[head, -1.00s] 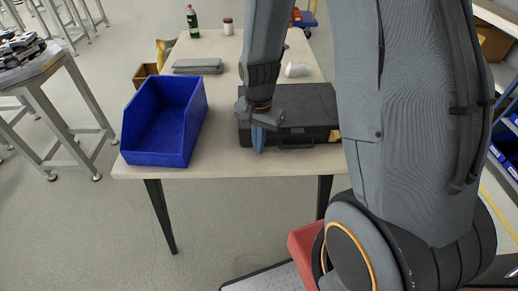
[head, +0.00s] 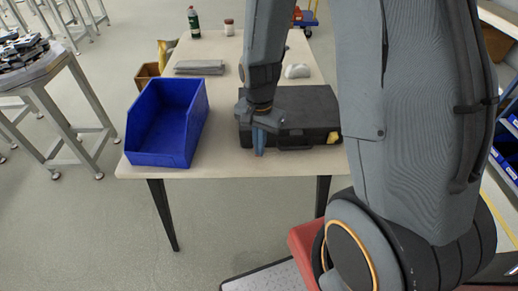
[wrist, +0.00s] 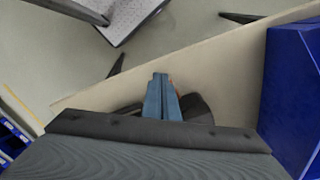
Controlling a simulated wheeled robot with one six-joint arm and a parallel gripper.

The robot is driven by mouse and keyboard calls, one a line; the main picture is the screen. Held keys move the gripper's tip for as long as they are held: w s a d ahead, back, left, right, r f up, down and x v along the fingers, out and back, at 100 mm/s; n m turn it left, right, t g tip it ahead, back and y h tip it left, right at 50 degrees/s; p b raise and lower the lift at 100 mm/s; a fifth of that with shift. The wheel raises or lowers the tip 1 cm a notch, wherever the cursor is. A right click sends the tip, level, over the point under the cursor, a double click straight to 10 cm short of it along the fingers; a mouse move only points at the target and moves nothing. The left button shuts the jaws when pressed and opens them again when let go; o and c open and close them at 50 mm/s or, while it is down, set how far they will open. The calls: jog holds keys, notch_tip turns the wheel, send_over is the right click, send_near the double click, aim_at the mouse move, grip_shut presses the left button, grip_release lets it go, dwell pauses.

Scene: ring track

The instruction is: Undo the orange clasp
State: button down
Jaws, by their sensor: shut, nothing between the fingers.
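A black case (head: 300,108) lies on the table, with a handle on its front side. A yellow clasp (head: 333,137) shows at the right of that front. My gripper (head: 259,142) points down at the left part of the case front, its blue fingers shut and empty. The fingers hide that part of the case in the head view. In the wrist view, the fingertips (wrist: 160,78) are together, and a small orange-brown bit, perhaps the orange clasp (wrist: 174,87), shows right beside them. I cannot tell whether they touch it or whether it is fastened.
A blue bin (head: 168,122) stands on the table (head: 222,150) left of the case, with bare table between. A grey folded cloth (head: 199,67), a white object (head: 297,71), a green bottle (head: 193,22) and a small jar (head: 229,27) are farther back.

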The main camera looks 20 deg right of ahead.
notch_tip(320, 180, up, 6)
jog(key=p, duration=0.4)
jog(key=shift+f+p, duration=0.1)
jog(key=shift+p, duration=0.2)
dwell(0.3)
jog(key=s+r+n+t+b, duration=0.1)
jog(key=s+r+n+b, duration=0.3)
jog(key=n, duration=0.5)
jog(key=shift+s+d+r+n+b, duration=0.3)
jog(key=shift+s+b, duration=0.95)
jog(key=shift+s, duration=0.2)
dwell(0.6)
